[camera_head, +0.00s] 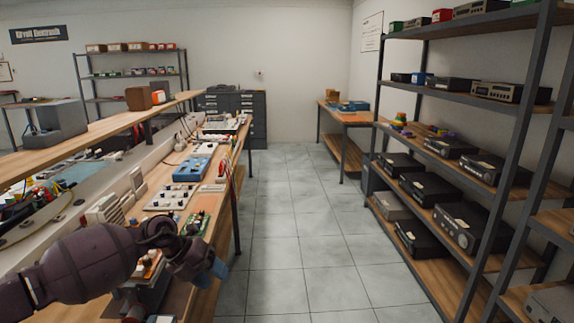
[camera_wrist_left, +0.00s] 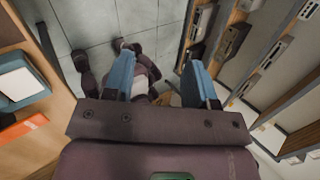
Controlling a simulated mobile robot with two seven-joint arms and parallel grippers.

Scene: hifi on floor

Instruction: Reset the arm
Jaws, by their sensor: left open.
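My left arm comes in from the lower left in the head view, over the front edge of the workbench. Its gripper (camera_head: 212,274) hangs at the bench's aisle side with blue fingers pointing down. In the left wrist view the two blue fingers of this gripper (camera_wrist_left: 162,78) stand apart with nothing held between them. Dark purple parts of my own body show beyond and between the fingers. My right gripper cannot be made out in either view.
The workbench (camera_head: 227,150) on the left carries a blue device (camera_head: 194,169), a white knob panel (camera_head: 170,197) and a green board (camera_head: 195,222). A tall shelf (camera_head: 471,55) with several hi-fi units stands right. The tiled floor (camera_head: 292,232) between is clear. A small table (camera_head: 347,117) stands behind.

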